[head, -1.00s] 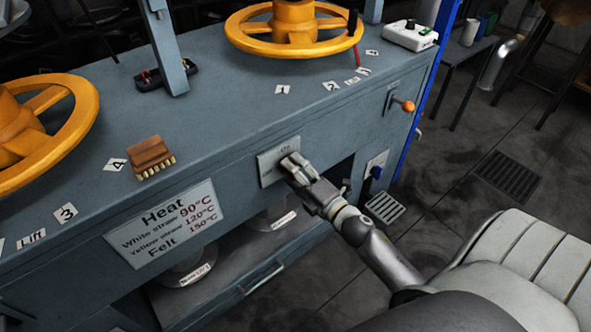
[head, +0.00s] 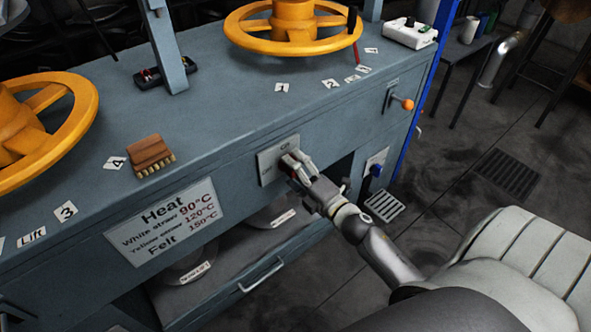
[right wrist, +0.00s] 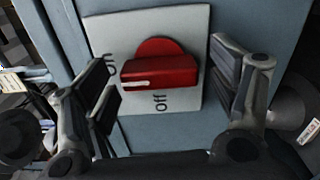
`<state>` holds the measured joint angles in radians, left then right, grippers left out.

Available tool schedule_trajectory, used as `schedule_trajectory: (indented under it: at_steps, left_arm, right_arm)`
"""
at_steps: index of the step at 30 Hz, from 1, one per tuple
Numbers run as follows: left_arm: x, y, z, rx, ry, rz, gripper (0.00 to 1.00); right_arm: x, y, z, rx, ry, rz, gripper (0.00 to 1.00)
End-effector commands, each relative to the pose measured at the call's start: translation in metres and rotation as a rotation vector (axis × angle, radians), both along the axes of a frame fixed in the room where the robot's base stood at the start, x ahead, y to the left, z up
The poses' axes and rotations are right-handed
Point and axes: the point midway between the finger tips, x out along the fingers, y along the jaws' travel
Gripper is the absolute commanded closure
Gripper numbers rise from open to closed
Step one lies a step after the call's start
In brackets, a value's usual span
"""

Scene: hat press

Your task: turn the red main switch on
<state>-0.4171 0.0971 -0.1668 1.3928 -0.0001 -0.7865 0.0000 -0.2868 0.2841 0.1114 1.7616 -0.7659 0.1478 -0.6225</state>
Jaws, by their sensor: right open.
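The red main switch (right wrist: 160,72) is a bar-shaped knob on a pale plate (right wrist: 188,22) on the front of the press. In the right wrist view the bar lies crosswise. The white mark on it is at its left end, on the side of the "On" lettering; "Off" is below the bar. My right gripper (right wrist: 166,88) is open, with one finger beyond each end of the bar and a gap on both sides. In the head view my right gripper (head: 292,163) is at the plate and hides most of the switch. My left gripper is not in view.
An orange-knobbed lever (head: 407,104) and a blue plug (head: 376,170) are to the right of the switch. A heat sign (head: 165,222) is to the left. A brush (head: 151,155) and yellow handwheels (head: 293,30) are on top.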

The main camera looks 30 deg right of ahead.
Motion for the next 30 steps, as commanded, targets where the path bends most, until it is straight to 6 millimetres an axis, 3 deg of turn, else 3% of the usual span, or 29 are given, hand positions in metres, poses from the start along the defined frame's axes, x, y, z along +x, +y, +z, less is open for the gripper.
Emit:
schedule_trajectory:
  at_steps: [8, 22, 30]
  left_arm:
    - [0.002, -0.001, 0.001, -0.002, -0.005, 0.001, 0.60]
    - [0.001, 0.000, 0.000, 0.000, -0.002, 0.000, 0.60]
    - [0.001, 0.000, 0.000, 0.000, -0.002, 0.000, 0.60]
  right_arm:
    - [-0.019, -0.001, -0.001, 0.001, 0.002, 0.001, 0.20]
    - [-0.102, -0.008, -0.001, 0.002, 0.002, -0.001, 0.20]
    - [-0.120, -0.009, 0.000, -0.001, 0.000, -0.001, 0.20]
